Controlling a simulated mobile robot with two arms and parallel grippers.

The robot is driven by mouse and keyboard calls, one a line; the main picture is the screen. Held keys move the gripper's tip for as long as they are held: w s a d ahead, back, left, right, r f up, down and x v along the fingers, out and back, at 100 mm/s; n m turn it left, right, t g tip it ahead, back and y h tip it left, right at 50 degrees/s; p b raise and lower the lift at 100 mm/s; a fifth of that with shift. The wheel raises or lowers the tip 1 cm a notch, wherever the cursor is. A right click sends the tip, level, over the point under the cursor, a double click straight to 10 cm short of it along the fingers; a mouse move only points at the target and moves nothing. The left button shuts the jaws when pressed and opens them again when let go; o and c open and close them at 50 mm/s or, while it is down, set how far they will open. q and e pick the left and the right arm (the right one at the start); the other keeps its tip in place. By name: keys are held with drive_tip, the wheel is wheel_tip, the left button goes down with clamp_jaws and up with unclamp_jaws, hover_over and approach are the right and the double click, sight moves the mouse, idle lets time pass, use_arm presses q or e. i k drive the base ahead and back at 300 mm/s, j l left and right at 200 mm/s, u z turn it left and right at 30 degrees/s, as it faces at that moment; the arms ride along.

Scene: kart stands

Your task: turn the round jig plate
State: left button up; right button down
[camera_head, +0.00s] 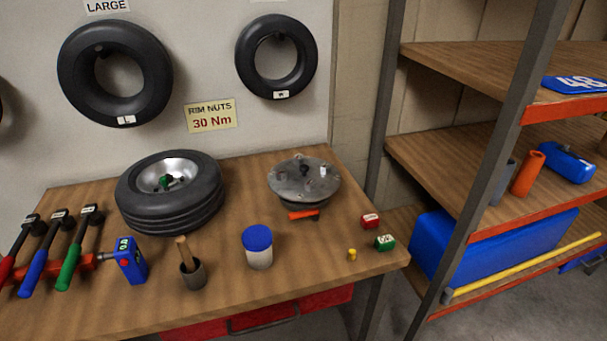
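The round jig plate (304,180) is a grey metal disc near the back right of the wooden workbench. Small upright pins or studs stand on its top, and dark round marks show on it. An orange handle or lever (303,214) sticks out below its front edge, above a dark base that is mostly hidden under the disc. Nothing is touching the plate. Neither of my grippers shows in the head view.
A tyre on a rim (171,193) lies left of the plate. A shelf rack (470,165) stands right.

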sight(291, 190)
drive_tip(key=i+u, duration=0.2)
drive_tip(key=u, duration=0.2)
drive_tip(key=i+u, duration=0.15)
drive_tip(key=u, duration=0.2)
